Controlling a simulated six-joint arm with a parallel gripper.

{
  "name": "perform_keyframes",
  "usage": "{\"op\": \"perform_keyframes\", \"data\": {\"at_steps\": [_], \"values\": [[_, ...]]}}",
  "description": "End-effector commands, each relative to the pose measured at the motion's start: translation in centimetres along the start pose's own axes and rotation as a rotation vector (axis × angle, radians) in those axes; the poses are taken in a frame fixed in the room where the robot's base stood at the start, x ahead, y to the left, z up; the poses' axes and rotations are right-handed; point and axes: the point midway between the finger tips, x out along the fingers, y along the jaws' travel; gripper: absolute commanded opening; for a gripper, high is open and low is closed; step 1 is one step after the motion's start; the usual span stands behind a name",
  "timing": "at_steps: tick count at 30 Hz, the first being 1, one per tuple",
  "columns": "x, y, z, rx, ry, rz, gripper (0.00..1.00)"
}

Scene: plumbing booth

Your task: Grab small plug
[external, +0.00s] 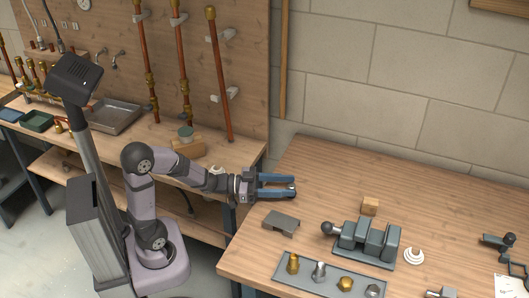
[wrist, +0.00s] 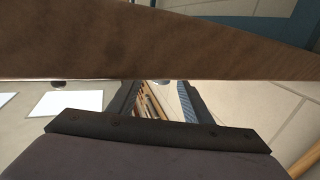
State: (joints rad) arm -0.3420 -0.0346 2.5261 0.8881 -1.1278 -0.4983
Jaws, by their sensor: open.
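A grey tray (external: 330,284) near the front of the right-hand table holds several metal fittings. They are a brass piece (external: 293,263) at the left, a silver piece (external: 319,271), a smaller brass piece (external: 345,284) and a grey hex piece (external: 372,291) at the right. I cannot tell which is the small plug. My gripper (external: 291,187) is open and empty, pointing right near the table's left end, behind and well apart from the tray. Its dark fingers also show in the wrist view (wrist: 157,100), with no fitting between them.
A grey bracket-like block (external: 281,223) lies between my gripper and the tray. A wooden edge (wrist: 150,45) crosses the wrist view close up. The table's back is clear.

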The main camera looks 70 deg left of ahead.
Motion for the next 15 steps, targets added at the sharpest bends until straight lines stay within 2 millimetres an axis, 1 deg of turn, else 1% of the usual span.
{"op": "perform_keyframes", "data": {"at_steps": [1, 15], "values": [[0.15, 0.03, -0.51, -0.005, -0.003, 0.0, 0.45], [0.62, -0.06, -0.04, 0.008, -0.005, -0.018, 0.45]]}}
